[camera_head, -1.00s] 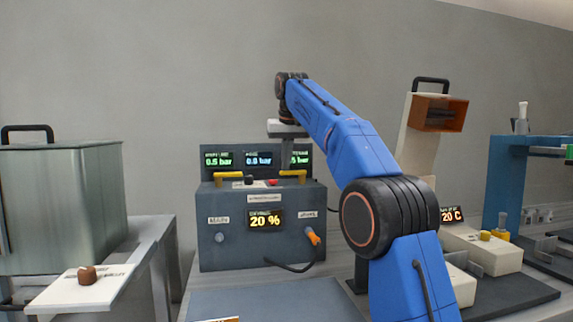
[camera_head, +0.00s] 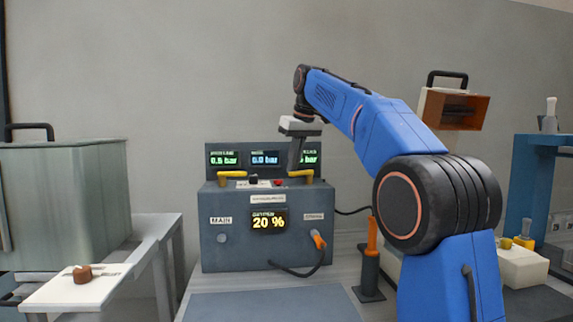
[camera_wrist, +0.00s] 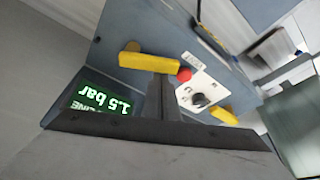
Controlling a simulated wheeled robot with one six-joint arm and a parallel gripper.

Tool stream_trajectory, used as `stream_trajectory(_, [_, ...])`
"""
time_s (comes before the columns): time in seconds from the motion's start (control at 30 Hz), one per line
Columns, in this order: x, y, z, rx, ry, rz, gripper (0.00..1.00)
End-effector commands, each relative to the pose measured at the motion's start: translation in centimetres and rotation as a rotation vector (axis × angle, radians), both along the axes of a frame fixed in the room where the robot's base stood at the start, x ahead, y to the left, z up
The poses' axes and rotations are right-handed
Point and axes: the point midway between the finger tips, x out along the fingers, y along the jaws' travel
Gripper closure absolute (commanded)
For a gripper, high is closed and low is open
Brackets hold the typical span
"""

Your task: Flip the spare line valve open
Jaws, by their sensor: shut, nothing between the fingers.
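A grey console (camera_head: 262,235) carries two yellow valve levers on top, a left one (camera_head: 231,174) and a right one (camera_head: 300,174). Both lie sideways in the head view. The right lever stands below a green pressure display (camera_head: 311,160), partly hidden by my gripper. The wrist view shows this display (camera_wrist: 102,103) reading 1.5 bar, with "LINE" partly legible. My gripper (camera_head: 294,166) is shut and empty, pointing down at the right lever. In the wrist view its fingers (camera_wrist: 160,88) reach the edge of the near lever (camera_wrist: 150,62); I cannot tell whether they touch.
A red button (camera_wrist: 184,75) and black knob (camera_wrist: 200,100) sit between the levers. An orange-handled tool (camera_head: 371,240) stands right of the console. A metal tank (camera_head: 65,200) is at left. A flat grey panel (camera_head: 275,303) lies clear in front.

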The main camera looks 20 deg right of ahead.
Motion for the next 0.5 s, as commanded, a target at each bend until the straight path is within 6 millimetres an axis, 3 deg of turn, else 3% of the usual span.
stream_trajectory(0.33, [-1.7,-0.5,0.0,0.0,0.001,0.322,1.0])
stream_trajectory(0.5, [-2.6,-0.8,0.0,-0.001,0.001,0.322,1.0])
